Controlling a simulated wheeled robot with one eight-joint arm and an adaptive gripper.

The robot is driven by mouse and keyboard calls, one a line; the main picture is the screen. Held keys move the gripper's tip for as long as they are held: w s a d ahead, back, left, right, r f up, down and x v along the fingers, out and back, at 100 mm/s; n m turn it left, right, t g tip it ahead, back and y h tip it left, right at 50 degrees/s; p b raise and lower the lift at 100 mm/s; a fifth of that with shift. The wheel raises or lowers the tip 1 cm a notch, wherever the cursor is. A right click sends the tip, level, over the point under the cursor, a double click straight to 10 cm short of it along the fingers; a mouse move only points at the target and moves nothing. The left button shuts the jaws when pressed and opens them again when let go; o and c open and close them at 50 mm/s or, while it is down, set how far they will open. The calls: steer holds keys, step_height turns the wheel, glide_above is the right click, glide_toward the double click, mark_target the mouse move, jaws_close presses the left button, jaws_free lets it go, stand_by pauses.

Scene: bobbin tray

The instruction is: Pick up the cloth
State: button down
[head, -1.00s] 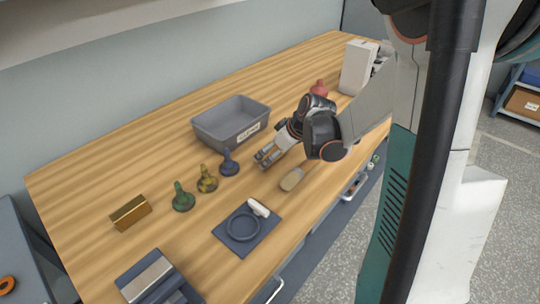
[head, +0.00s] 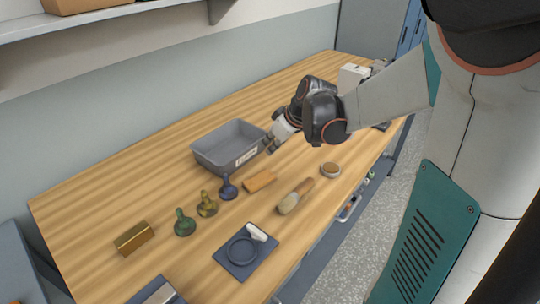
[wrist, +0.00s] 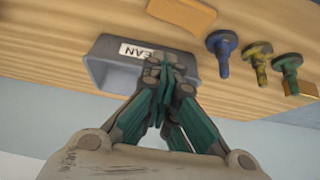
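A flat orange-tan rectangular piece (head: 260,180) lies on the table right of the blue knobbed piece. It may be the folded cloth, but I cannot tell its material; it also shows in the wrist view (wrist: 182,12). No other cloth is clear. My gripper (head: 270,146) is above the table beside the right end of the grey bin (head: 205,158), apart from the orange-tan piece. In the wrist view its teal fingers (wrist: 166,62) come together at the tips, with nothing seen between them. They partly cover the bin and its label.
Blue (head: 227,188), yellow-dark (head: 207,206) and green (head: 184,224) knobbed pieces stand in a row. A brass block (head: 134,238), a brush (head: 294,198), a round tan-topped item (head: 330,169) and a dark tray (head: 233,263) are nearby. The left back tabletop is clear.

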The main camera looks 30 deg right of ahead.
step_height(320, 180, up, 7)
steer(key=p, duration=0.2)
steer(key=shift+r, duration=0.15)
steer(key=shift+c, duration=2.4)
jaws_free()
steer(key=shift+r, duration=0.1)
steer(key=v, duration=0.7)
steer(key=shift+s, duration=0.15)
steer(key=shift+s+r, duration=0.15)
steer(key=shift+r, duration=0.15)
steer(key=shift+c, duration=1.3)
